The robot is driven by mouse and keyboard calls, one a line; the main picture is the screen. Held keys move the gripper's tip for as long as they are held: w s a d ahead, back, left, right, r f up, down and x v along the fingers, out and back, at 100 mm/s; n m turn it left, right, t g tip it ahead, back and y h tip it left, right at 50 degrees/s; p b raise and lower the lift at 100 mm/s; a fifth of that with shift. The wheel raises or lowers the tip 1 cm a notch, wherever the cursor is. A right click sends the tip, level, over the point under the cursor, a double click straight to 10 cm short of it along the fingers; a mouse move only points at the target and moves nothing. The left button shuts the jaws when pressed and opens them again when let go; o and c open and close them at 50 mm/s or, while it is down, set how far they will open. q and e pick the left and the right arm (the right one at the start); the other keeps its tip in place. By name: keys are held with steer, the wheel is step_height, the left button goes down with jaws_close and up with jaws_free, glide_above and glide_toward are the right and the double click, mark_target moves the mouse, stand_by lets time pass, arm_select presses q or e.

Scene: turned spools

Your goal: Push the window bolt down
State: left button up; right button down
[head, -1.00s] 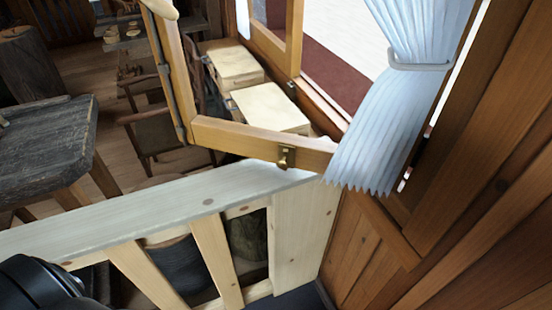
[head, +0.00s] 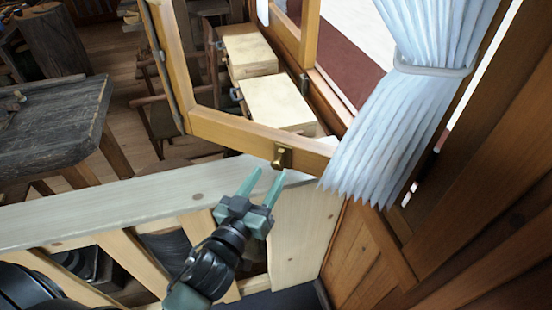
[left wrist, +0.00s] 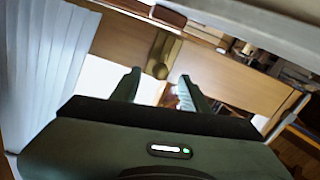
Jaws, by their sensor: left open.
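The window bolt (head: 281,157) is a small brass fitting with a rounded knob on the lower rail of the open wooden window sash (head: 225,133). My left gripper (head: 263,188) is open and empty, just below and slightly left of the bolt in the head view, its fingers pointing up toward it. In the left wrist view the bolt's brass knob (left wrist: 157,69) shows beyond and between the two open fingertips (left wrist: 158,85). I cannot see contact between the fingers and the bolt. My right gripper is not in view.
A pale wooden railing (head: 130,205) runs beneath the sash, close to my left gripper. A light blue curtain (head: 385,140) hangs just right of the bolt. Two pale wooden boxes (head: 277,104) stand behind the sash. A dark wooden table (head: 50,125) is at the left.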

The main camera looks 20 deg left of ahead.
mark_target(274, 168)
arm_select(q)
steer(key=w, duration=0.2)
steer(key=w+p, duration=0.1)
steer(key=w, duration=0.3)
steer(key=shift+d, duration=0.4)
jaws_close()
stand_by(0.9)
